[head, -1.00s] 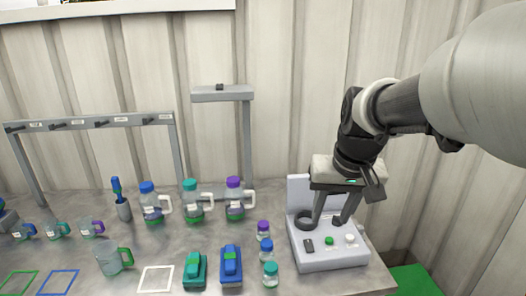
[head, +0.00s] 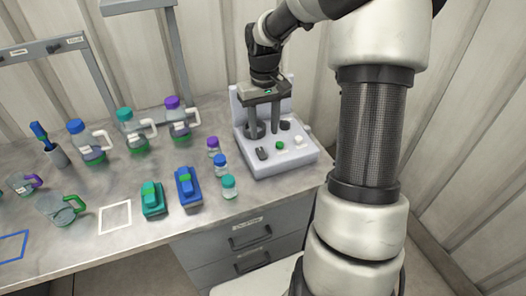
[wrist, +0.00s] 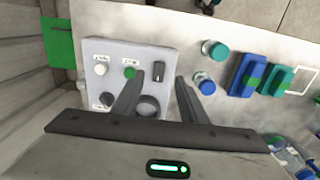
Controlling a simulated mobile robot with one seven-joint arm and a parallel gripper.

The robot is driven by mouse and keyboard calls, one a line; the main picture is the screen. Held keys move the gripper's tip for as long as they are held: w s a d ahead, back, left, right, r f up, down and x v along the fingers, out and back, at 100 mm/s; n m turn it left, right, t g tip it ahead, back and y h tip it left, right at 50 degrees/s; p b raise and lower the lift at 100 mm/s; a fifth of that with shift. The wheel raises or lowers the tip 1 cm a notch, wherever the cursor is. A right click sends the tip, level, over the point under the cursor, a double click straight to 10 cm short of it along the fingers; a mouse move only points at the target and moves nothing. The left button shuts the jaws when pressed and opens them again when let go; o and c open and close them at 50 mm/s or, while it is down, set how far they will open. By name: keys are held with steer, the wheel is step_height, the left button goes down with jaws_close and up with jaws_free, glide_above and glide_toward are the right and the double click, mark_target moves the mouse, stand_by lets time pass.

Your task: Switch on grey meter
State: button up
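The light grey console (head: 285,160), the only grey device with controls, stands at the right end of the bench. Its top has a black rocker switch (head: 262,154), a green button (head: 280,145), a white knob (head: 299,140) and a dark knob (head: 285,125). A dark round part (wrist: 148,106) is partly hidden by a finger. My gripper (head: 263,135) is open and empty over the console, pointing down. In the wrist view, the rocker switch (wrist: 159,71) shows between the fingertips, and the green button (wrist: 130,72) is beside the left fingertip. I cannot tell whether the fingers touch the console.
Small capped jars (head: 220,165) stand just left of the console. Blue (head: 188,187) and teal (head: 152,200) devices lie farther left. Capped jugs (head: 132,132) stand behind them. A white square outline (head: 115,217) marks bare bench.

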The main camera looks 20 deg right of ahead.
mark_target(264, 158)
step_height(264, 158, down, 10)
stand_by(0.3)
steer(key=shift+c, duration=0.3)
